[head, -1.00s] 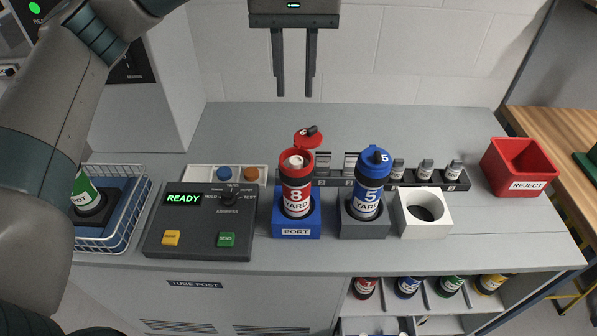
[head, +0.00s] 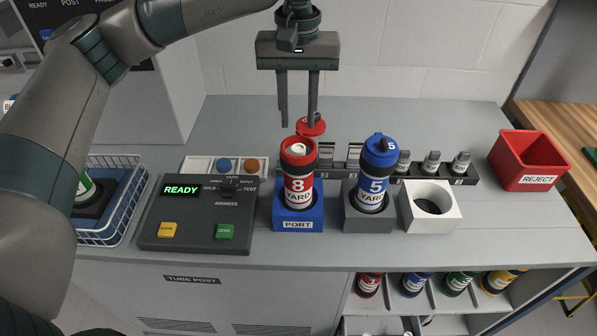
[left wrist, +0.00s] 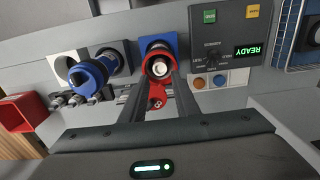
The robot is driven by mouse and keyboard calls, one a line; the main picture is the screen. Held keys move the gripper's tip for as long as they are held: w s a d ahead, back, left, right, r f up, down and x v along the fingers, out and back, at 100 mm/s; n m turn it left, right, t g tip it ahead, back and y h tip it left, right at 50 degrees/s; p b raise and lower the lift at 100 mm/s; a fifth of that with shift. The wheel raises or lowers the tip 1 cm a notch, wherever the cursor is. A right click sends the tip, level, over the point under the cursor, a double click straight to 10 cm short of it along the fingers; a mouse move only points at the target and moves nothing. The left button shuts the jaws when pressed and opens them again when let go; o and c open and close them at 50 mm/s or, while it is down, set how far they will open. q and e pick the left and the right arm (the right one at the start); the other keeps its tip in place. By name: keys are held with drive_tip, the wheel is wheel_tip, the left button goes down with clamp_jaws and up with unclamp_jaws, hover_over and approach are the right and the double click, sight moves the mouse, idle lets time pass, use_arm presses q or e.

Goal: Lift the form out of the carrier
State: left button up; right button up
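The red carrier (head: 298,188), marked 8 YARD, stands upright in the blue PORT block (head: 297,225). Its red lid (head: 311,126) is swung open behind it. The white form (head: 299,150) shows in the carrier's open mouth, and it also shows in the left wrist view (left wrist: 159,68). My left gripper (head: 298,123) is open and empty, pointing down, above and slightly behind the carrier mouth. In the left wrist view its fingers reach toward the red rim, apart around the line to the form. My right gripper is out of view.
A blue-capped carrier (head: 374,185) marked 5 stands in a grey block just right. Beyond are a white block (head: 431,207) with an empty hole and a red REJECT bin (head: 527,160). The READY console (head: 200,213) and wire basket (head: 118,210) lie left.

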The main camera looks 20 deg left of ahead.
sight(299, 147)
use_arm(q)
drive_tip(key=shift+f, duration=0.85)
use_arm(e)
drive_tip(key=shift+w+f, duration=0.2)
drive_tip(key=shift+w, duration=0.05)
use_arm(q)
drive_tip(key=shift+f, duration=0.1)
